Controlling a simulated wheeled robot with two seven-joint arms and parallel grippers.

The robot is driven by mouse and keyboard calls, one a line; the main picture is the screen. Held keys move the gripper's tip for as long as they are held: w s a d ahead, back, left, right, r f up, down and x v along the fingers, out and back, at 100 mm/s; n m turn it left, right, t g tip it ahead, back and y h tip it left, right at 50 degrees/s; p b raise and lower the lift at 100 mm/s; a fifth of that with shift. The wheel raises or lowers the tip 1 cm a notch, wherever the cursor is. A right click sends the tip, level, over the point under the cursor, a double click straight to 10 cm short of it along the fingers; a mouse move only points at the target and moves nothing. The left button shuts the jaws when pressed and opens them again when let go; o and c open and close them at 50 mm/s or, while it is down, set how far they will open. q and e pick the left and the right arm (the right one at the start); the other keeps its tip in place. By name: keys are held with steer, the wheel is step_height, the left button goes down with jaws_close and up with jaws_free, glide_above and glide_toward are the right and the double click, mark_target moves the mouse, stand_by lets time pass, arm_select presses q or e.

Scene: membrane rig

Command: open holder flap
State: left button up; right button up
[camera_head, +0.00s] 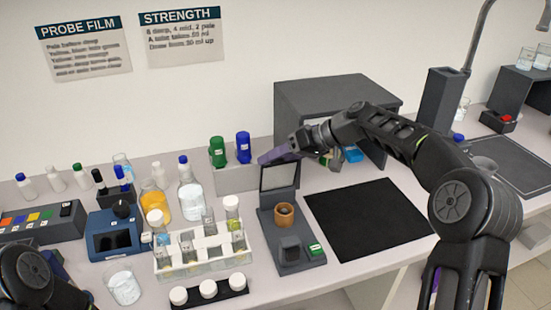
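A dark rig (292,262) stands on the bench at the centre. A tan ring-shaped cup (284,214) sits on its base, with a small black block (290,249) in front. A dark-framed panel with a pale grey face (279,177) stands upright at the rig's back; I cannot tell for certain that it is the holder flap. My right gripper (280,154) is just above and behind the panel's top edge, with a purple part at its tip. Contact and finger opening are unclear. My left arm shows at the lower left; its gripper is out of view.
A black mat (368,218) lies right of the rig, clear. A dark box (338,97) stands behind my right arm. Green (218,151) and blue (243,147) bottles stand behind.

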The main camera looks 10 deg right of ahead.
steer(key=shift+r, duration=0.15)
steer(key=b+v, duration=0.1)
steer(key=v, duration=0.6)
steer(key=shift+d+r, duration=0.25)
steer(key=shift+s, duration=0.15)
